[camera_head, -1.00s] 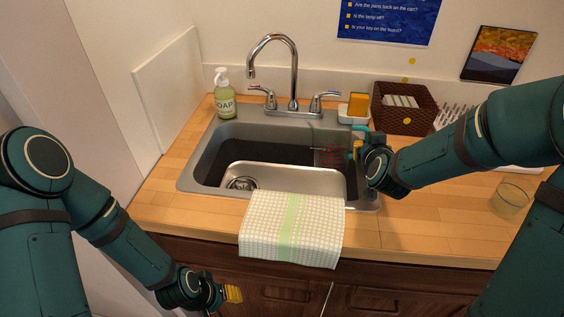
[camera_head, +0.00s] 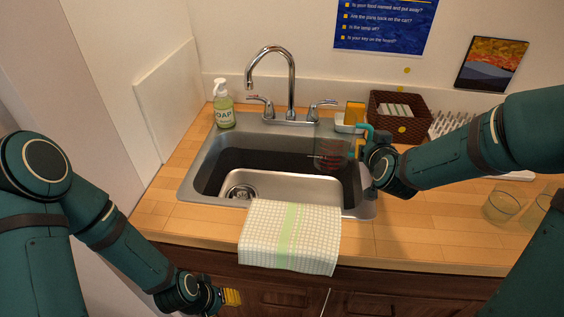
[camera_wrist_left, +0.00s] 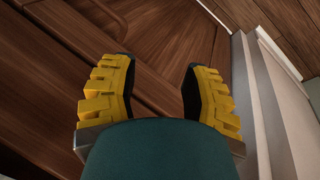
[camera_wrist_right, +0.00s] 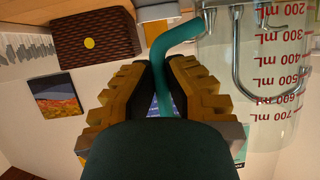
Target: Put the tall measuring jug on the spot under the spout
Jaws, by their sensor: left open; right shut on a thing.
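The clear measuring jug (camera_head: 332,156) with red markings is over the right part of the sink (camera_head: 186,183). It looks upright, and its markings show large in the right wrist view (camera_wrist_right: 283,110). My right gripper (camera_head: 362,148) is shut on the jug's teal handle (camera_wrist_right: 165,52). The tap's curved spout (camera_head: 249,82) points down over the left-centre of the sink, left of the jug. No distinct spot under it can be made out. I cannot tell the gap between the jug's base and the basin. My left gripper (camera_head: 232,297) is open and empty, low before the cabinet.
A towel (camera_head: 289,237) hangs over the sink's front edge. A soap bottle (camera_head: 224,105) stands left of the tap. A sponge holder (camera_head: 350,122), wicker basket (camera_head: 400,107) and drying rack (camera_head: 452,122) are at the back right. Glasses (camera_head: 503,204) stand on the right counter.

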